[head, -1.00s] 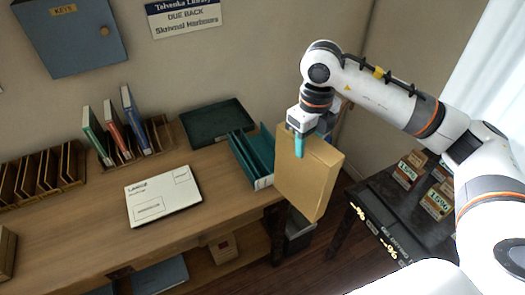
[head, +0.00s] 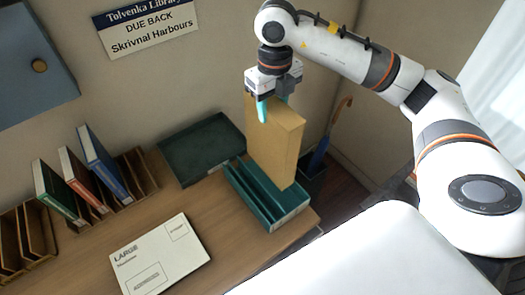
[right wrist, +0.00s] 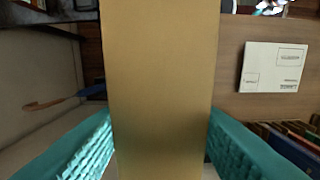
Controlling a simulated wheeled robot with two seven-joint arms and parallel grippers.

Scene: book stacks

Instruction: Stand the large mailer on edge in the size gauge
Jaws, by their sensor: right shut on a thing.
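My right gripper (head: 272,104) is shut on the top edge of a thick tan mailer (head: 276,145), which hangs upright on edge. In the right wrist view the mailer (right wrist: 160,80) fills the middle between both teal fingers. The size gauge (head: 290,217), a dark teal tray with long slots, sits at the desk's right end. The mailer's lower edge overlaps the gauge's back right part in the head view; I cannot tell whether it is in a slot or above it. My left gripper is not in view.
A flat white mailer printed LARGE (head: 160,254) lies on the desk (head: 225,235). A dark green tray (head: 203,150) is behind the gauge. Upright books (head: 102,162) stand in a wooden rack at left. An umbrella (head: 322,148) stands beyond the desk's right end.

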